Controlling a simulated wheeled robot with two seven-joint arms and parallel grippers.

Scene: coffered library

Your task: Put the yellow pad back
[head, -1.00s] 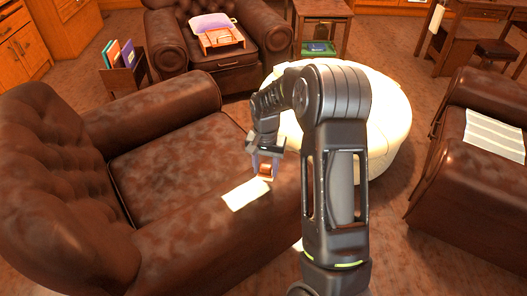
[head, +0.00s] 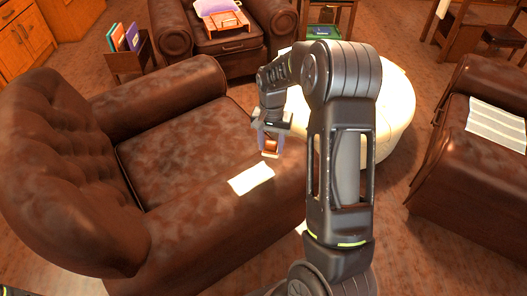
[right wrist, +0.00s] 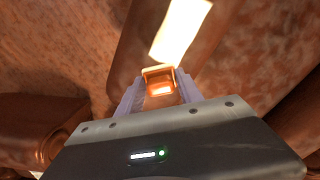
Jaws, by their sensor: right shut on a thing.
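A pale cream pad (head: 251,179), which may be the yellow pad, lies flat on the near arm of the brown leather armchair (head: 190,150). It looks washed out by light, and it also shows in the right wrist view (right wrist: 180,30). My right gripper (head: 270,150) is just beyond the pad, above the same chair arm and apart from the pad. It is shut on a small orange-brown block (right wrist: 158,82), with a bright patch on its face. My left gripper is not in view.
A round cream ottoman (head: 395,115) stands behind my right arm. Another brown leather seat (head: 470,175) with a whitish striped sheet (head: 497,124) is at right. At the back are an armchair with a wooden tray (head: 222,21) and a rack with coloured folders (head: 125,62).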

